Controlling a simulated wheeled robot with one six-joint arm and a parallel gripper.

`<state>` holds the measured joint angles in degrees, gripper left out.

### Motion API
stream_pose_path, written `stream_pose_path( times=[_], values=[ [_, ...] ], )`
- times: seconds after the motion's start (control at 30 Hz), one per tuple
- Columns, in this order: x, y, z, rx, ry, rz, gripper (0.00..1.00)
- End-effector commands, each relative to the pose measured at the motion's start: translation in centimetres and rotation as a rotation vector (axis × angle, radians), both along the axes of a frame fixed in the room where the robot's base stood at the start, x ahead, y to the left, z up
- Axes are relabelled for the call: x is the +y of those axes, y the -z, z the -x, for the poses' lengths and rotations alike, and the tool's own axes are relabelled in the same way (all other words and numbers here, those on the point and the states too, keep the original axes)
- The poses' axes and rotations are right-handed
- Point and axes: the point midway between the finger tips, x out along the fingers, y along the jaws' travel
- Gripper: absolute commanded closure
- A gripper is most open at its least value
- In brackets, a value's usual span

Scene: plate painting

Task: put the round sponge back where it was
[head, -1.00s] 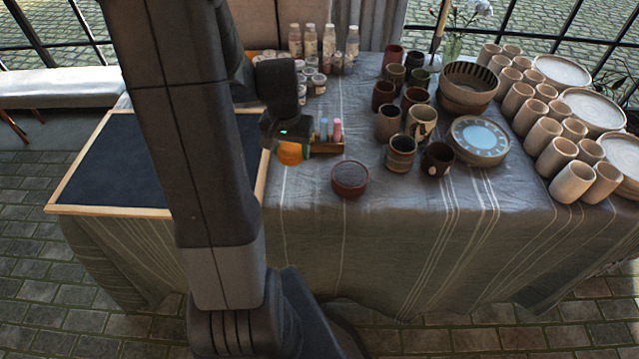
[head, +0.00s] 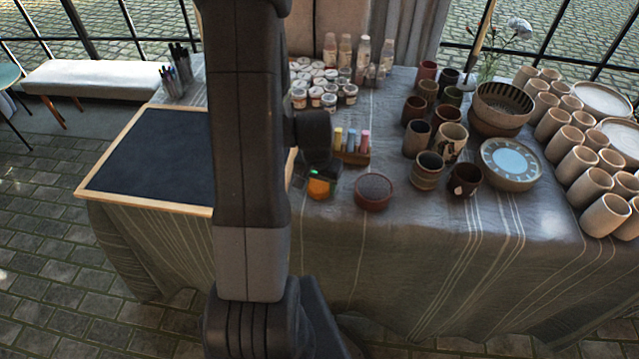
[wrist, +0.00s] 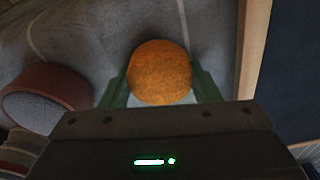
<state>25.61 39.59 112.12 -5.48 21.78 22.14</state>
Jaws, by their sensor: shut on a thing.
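The round orange sponge (wrist: 161,72) is held between the two green fingers of my gripper (wrist: 160,92) in the wrist view. In the head view the sponge (head: 321,187) shows under my gripper (head: 320,172), above the front part of the cloth-covered table (head: 400,240). It is between the framed dark board and a round dark-red bowl with a grey, grainy top (head: 374,191). The bowl also shows at the left of the wrist view (wrist: 45,98). I cannot tell whether the sponge touches the cloth.
The wood-framed dark board (head: 150,155) lies to the left, partly hidden by my arm. A small holder with coloured sticks (head: 352,158) stands behind the bowl. Several mugs (head: 428,170) and a blue-centred plate (head: 510,162) stand to the right. Paint jars (head: 328,100) stand behind.

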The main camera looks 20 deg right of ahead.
Motion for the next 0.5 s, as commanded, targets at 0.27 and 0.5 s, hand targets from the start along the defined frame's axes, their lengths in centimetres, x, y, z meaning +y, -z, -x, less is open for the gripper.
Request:
stream_pose_path(
  times=[0.27,0.5],
  values=[
    [-0.01,0.16,-0.01,-0.001,0.000,0.001,0.65],
    [0.00,0.23,-0.01,-0.001,0.000,0.001,0.22]
  ],
)
